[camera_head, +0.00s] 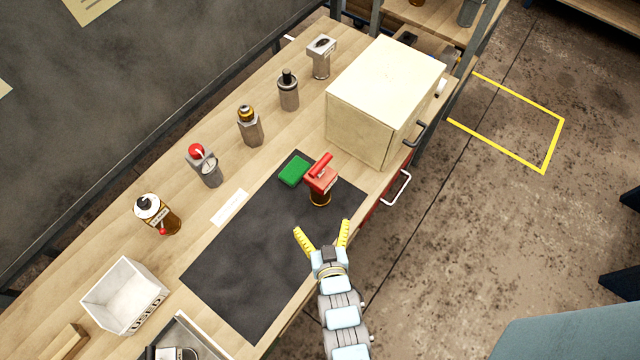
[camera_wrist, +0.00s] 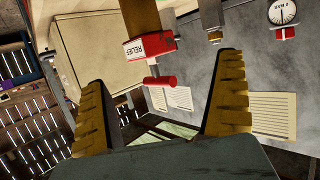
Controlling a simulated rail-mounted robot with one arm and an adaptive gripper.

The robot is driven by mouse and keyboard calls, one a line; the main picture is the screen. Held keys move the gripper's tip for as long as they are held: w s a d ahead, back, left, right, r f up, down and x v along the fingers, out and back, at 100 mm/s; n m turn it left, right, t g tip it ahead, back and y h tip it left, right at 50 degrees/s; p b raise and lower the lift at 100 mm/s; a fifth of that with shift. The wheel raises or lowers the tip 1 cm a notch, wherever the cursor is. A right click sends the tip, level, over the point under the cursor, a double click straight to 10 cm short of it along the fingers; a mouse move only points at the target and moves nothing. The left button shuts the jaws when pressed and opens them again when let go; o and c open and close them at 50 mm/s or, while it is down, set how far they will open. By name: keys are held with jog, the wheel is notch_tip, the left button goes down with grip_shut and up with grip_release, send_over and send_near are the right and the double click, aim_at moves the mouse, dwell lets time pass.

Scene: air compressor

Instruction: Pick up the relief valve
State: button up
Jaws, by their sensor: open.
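The relief valve (camera_head: 321,181) stands upright on the dark mat, with a red body, a red lever on top and a brass-coloured lower part. In the wrist view it appears upside down (camera_wrist: 148,49), with the word RELIEF on a white label and the red lever pointing between the fingers. My gripper (camera_head: 321,229) is open and empty. It is at the mat's front edge, on the near side of the valve and apart from it. Its two yellow ridged fingers also show in the wrist view (camera_wrist: 165,72), spread to either side of the valve's lever.
A green block (camera_head: 294,171) lies just left of the valve. A cream box (camera_head: 375,100) with a handle stands close behind to the right. Several fittings line the bench's back, including a bottle (camera_head: 158,214). A white USED bin (camera_head: 124,295) is at the left. The dark mat (camera_head: 255,260) is otherwise clear.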

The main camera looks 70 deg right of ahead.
aim_at(322, 193)
jog(key=shift+g, duration=0.5)
jog(key=shift+s+f+x, duration=0.3)
jog(key=shift+x, duration=1.8)
jog(key=shift+s+f+x, duration=0.3)
jog(key=shift+x, duration=1.8)
jog(key=shift+s+f+x, duration=0.25)
jog(key=shift+f+x, duration=0.05)
jog(key=shift+x, duration=1.75)
jog(key=shift+d, duration=0.15)
jog(key=shift+w+d, duration=0.3)
jog(key=shift+d, duration=0.25)
jog(key=shift+r+p+x, duration=0.2)
jog(key=shift+p+x, duration=0.25)
jog(key=shift+x, duration=1.5)
jog(key=c, duration=1.4)
